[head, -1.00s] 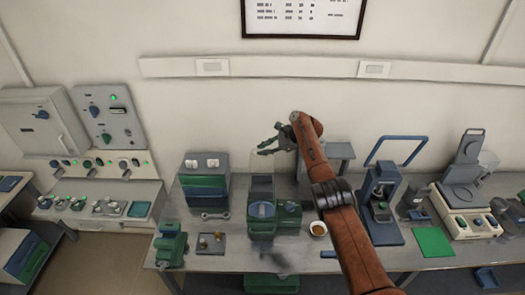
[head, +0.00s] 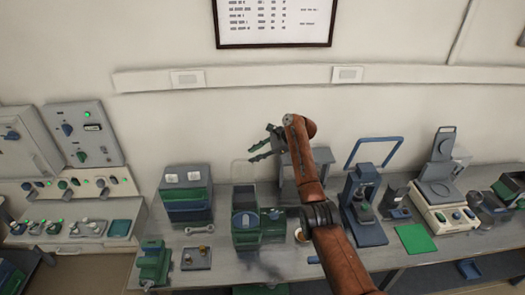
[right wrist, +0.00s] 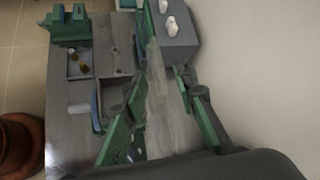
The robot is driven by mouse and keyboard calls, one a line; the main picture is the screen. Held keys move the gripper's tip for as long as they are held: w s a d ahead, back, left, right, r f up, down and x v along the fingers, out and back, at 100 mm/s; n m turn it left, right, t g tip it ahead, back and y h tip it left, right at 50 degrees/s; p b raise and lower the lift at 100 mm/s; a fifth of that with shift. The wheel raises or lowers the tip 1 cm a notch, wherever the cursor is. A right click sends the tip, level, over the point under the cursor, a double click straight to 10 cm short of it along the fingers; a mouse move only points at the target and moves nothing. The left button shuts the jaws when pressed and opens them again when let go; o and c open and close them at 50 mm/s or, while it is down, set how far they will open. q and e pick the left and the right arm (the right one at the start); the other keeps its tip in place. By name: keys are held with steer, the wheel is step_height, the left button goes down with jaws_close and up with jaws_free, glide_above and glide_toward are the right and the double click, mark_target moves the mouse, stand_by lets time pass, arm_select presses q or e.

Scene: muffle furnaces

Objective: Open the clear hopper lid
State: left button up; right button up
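The clear hopper lid (head: 243,171) is a see-through panel that looks upright at the back of the green and grey machine (head: 246,240) with a blue round part on top. My right gripper (head: 259,143) is open, above and to the right of the panel in the head view. In the right wrist view a clear sheet, apparently the lid (right wrist: 158,95), shows between the two spread green fingers of the right gripper (right wrist: 162,88). I cannot tell whether either finger touches it. My left gripper is not in view.
A grey and green box (head: 186,195) stands left of the machine, with a wrench (head: 199,230) and a small tray (head: 196,258) before it. A blue press (head: 363,215) stands to the right. The wall is close behind the bench.

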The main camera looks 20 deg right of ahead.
steer(key=v, duration=0.5)
stand_by(0.3)
